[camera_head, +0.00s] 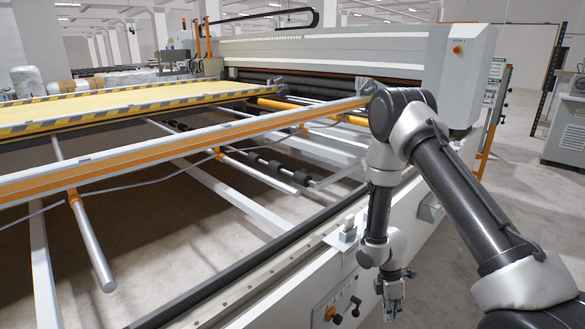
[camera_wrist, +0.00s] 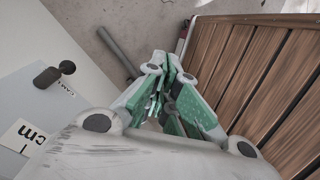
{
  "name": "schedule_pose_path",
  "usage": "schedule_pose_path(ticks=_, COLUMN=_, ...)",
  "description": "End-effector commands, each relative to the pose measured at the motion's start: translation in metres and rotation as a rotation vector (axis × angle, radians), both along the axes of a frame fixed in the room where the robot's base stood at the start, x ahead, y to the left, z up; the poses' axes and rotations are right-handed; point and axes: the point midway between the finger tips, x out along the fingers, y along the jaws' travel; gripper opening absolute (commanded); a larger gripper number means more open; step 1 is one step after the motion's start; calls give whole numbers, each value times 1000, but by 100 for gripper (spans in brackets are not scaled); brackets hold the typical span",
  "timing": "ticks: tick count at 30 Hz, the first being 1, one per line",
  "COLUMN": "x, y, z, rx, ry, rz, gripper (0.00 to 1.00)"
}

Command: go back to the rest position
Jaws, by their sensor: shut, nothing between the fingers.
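My gripper (camera_head: 393,305) hangs pointing down at the lower right of the head view, in front of the machine's white side panel. In the wrist view my gripper (camera_wrist: 168,95) shows green and grey fingers drawn together, with nothing held between them. My arm comes in from the lower right, bends at an elbow high in the picture and drops to the wrist.
The quilting gantry's white side frame (camera_head: 285,290) runs close beside my gripper, with a control panel (camera_head: 337,305) of black knobs. An orange rail (camera_head: 180,160) crosses the frame. In the wrist view, brown wooden slats (camera_wrist: 265,75) stand at right. Open floor (camera_head: 520,130) lies right.

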Motion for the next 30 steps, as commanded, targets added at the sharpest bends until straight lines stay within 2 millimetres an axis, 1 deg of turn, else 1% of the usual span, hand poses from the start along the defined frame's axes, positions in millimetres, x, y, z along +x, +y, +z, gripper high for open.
schedule_pose_path(ticks=1, x=-1, y=-6, z=23, rx=-39, ry=-4, rz=-93, gripper=0)
schedule_pose_path(ticks=5, x=-10, y=-19, z=82, rx=-137, ry=-16, rz=-344, gripper=0)
schedule_pose_path(ticks=6, x=-13, y=-22, z=102, rx=-162, ry=-24, rz=-419, gripper=0)
schedule_pose_path(ticks=8, x=-18, y=-27, z=133, rx=-199, ry=-39, rz=-536, gripper=0)
schedule_pose_path(ticks=9, x=-22, y=-29, z=154, rx=-218, ry=-51, rz=-613, gripper=0)
schedule_pose_path(ticks=11, x=-30, y=-33, z=185, rx=-244, ry=-68, rz=-726, gripper=0)
schedule_pose_path(ticks=12, x=-36, y=-35, z=205, rx=-256, ry=-81, rz=-797, gripper=0)
schedule_pose_path(ticks=14, x=-45, y=-38, z=234, rx=-268, ry=-100, rz=-897, gripper=0)
schedule_pose_path(ticks=15, x=-52, y=-39, z=252, rx=-274, ry=-111, rz=-960, gripper=0)
schedule_pose_path(ticks=17, x=-62, y=-41, z=278, rx=-276, ry=-130, rz=-1049, gripper=0)
schedule_pose_path(ticks=18, x=-70, y=-42, z=294, rx=-274, ry=-142, rz=-1104, gripper=0)
schedule_pose_path(ticks=21, x=-90, y=-44, z=331, rx=-255, ry=-173, rz=-1230, gripper=0)
schedule_pose_path(ticks=24, x=-110, y=-45, z=364, rx=-219, ry=-206, rz=-1336, gripper=0)
schedule_pose_path(ticks=30, x=-148, y=-46, z=417, rx=-94, ry=-293, rz=-1471, gripper=0)
